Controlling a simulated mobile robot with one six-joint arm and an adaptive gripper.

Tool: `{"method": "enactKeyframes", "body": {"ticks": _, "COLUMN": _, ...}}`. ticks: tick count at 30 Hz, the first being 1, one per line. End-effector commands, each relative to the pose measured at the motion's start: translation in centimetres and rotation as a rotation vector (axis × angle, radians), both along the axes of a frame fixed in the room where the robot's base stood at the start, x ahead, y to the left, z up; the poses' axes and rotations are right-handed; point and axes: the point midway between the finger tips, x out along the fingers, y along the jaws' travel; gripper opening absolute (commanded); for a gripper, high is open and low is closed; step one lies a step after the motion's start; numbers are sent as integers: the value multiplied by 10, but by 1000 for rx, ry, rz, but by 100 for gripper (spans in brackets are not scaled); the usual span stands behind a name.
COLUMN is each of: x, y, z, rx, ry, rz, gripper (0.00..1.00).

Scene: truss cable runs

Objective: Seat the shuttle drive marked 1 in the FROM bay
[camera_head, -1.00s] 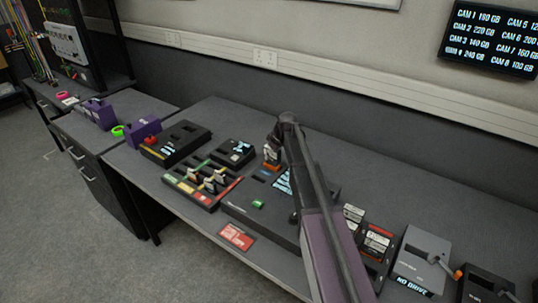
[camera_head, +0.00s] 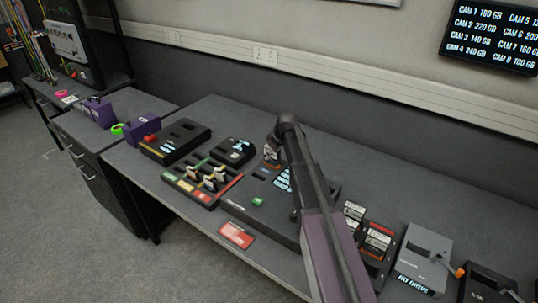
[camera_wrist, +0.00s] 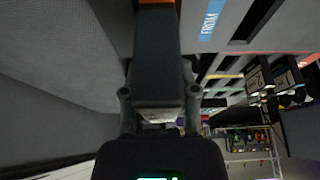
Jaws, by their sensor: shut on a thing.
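My gripper (camera_head: 272,150) is shut on a drive, a block with a pale label and some orange (camera_head: 270,157), at the back edge of the dark copy station (camera_head: 232,207). In the wrist view, the drive (camera_wrist: 157,55) is a dark block between my two fingers (camera_wrist: 157,98), with an orange band at its far end. The blue FROM label (camera_wrist: 212,18) lies right of the drive there, beside a dark slot (camera_wrist: 252,20). I cannot read a 1 on the drive, nor tell whether it is in the bay.
A coloured rack with several drives (camera_head: 203,184) stands left of the station. A small dark unit with a screen (camera_head: 233,151) stands behind the rack. A red card (camera_head: 236,235) lies at the front edge. Right of my arm are a drive holder (camera_head: 378,240) and a grey lever box (camera_head: 424,250).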

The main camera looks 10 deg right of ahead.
Motion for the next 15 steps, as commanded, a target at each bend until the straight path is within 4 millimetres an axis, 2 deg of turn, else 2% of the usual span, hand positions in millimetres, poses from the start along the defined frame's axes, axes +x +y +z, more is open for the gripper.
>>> {"method": "enactKeyframes", "body": {"ticks": 11, "x": 0, "y": 0, "z": 0, "rx": 0, "ry": 0, "rz": 0, "gripper": 0}}
{"method": "enactKeyframes", "body": {"ticks": 12, "x": 0, "y": 0, "z": 0, "rx": 0, "ry": 0, "rz": 0, "gripper": 42}}
{"method": "enactKeyframes", "body": {"ticks": 15, "x": 0, "y": 0, "z": 0, "rx": 0, "ry": 0, "rz": 0, "gripper": 72}}
